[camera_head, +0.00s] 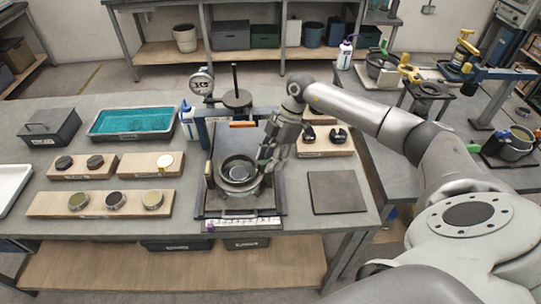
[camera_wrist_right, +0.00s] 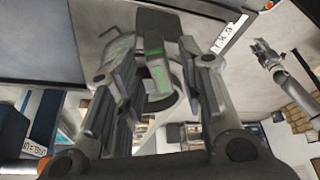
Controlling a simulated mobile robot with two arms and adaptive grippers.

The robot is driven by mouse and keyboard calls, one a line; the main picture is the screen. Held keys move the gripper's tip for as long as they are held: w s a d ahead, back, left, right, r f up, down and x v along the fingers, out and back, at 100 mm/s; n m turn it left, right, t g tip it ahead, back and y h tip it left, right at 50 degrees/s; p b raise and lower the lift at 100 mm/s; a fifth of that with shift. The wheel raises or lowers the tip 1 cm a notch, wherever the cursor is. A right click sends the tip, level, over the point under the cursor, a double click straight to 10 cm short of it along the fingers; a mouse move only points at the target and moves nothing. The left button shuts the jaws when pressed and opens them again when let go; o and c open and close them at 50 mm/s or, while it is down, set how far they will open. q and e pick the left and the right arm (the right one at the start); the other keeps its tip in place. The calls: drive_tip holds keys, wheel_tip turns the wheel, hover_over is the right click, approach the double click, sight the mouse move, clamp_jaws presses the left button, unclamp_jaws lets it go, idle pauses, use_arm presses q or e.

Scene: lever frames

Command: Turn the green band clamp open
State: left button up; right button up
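The green band clamp is most likely the grey part with green marks (camera_wrist_right: 157,68) in the right wrist view, beside a round rim. In the head view it cannot be picked out, as my gripper covers that side of the round pot (camera_head: 238,176) on the dark base plate. My right gripper (camera_head: 268,158) is at the pot's right side. In the wrist view my right gripper (camera_wrist_right: 158,62) has its fingers apart, with the green-marked part between or just beyond them. I cannot tell whether they touch it. A grey arm end, probably my left gripper (camera_wrist_right: 265,52), shows small in the wrist view.
Wooden blocks with discs (camera_head: 100,212) lie left, near a teal tray (camera_head: 133,121). A dark square mat (camera_head: 336,192) lies right. Other pots and clamps stand on the right table.

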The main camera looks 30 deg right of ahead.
drive_tip(key=shift+f, duration=0.1)
drive_tip(key=shift+c, duration=0.2)
clamp_jaws()
drive_tip(key=n+g+b, duration=0.1)
drive_tip(key=n, duration=0.2)
drive_tip(key=shift+w, duration=0.15)
drive_tip(key=n+g+b, duration=0.1)
drive_tip(key=n, duration=0.2)
drive_tip(key=shift+n+g+h+b, duration=0.3)
drive_tip(key=shift+h+b, duration=0.1)
drive_tip(key=n+b, duration=0.1)
drive_tip(key=n, duration=0.2)
drive_tip(key=n+g+h+b, duration=0.1)
drive_tip(key=n, duration=0.1)
drive_tip(key=shift+w+a+n+g, duration=0.1)
drive_tip(key=shift+n+g, duration=0.2)
drive_tip(key=shift+n, duration=0.1)
drive_tip(key=shift+h, duration=0.3)
